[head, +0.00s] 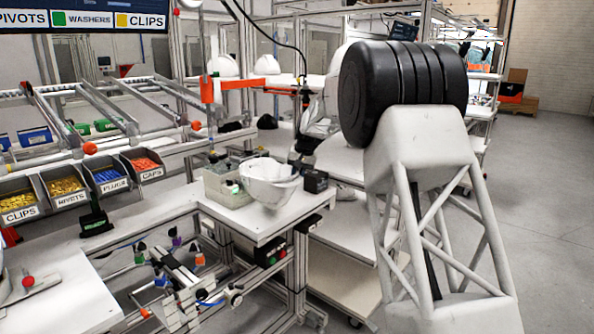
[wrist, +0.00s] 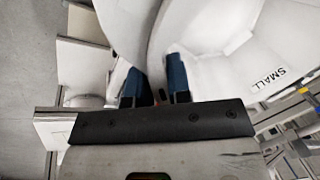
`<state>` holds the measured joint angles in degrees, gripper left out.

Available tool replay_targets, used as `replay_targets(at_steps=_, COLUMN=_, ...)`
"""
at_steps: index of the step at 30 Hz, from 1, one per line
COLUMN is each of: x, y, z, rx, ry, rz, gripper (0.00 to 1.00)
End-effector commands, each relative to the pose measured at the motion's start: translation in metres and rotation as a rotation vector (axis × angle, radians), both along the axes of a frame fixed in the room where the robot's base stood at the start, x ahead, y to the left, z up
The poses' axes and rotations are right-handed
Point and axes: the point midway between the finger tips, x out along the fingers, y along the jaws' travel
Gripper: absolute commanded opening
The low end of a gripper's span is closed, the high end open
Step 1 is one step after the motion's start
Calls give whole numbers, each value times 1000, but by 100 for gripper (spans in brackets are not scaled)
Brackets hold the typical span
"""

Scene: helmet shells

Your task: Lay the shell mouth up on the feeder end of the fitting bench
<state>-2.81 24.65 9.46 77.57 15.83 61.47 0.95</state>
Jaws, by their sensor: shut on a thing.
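The white helmet shell (head: 268,184) is at the near end of the fitting bench (head: 258,224) in the head view, with its mouth facing up. Its underside is at or just above the bench top; I cannot tell whether it touches. My gripper (head: 297,168) is at the shell's right rim, small and dark in that view. In the wrist view my gripper (wrist: 155,86) has its two blue fingers shut on the rim of the shell (wrist: 215,75). The inside of the shell carries a label reading SMALL. The fingertips are partly hidden by the shell wall.
A dark box (head: 314,181) stands just right of the shell, and a grey-green fixture (head: 226,187) just left. Bins of parts (head: 62,187) line the left side. More white shells (head: 222,67) sit farther back. A lower white shelf (head: 340,235) is at the right.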

Motion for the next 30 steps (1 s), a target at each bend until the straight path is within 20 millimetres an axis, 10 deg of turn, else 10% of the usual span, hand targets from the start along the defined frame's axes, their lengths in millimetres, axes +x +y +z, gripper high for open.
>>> replay_targets(at_steps=30, x=0, y=0, z=-35, rx=0, ry=-1, rz=0, gripper=0)
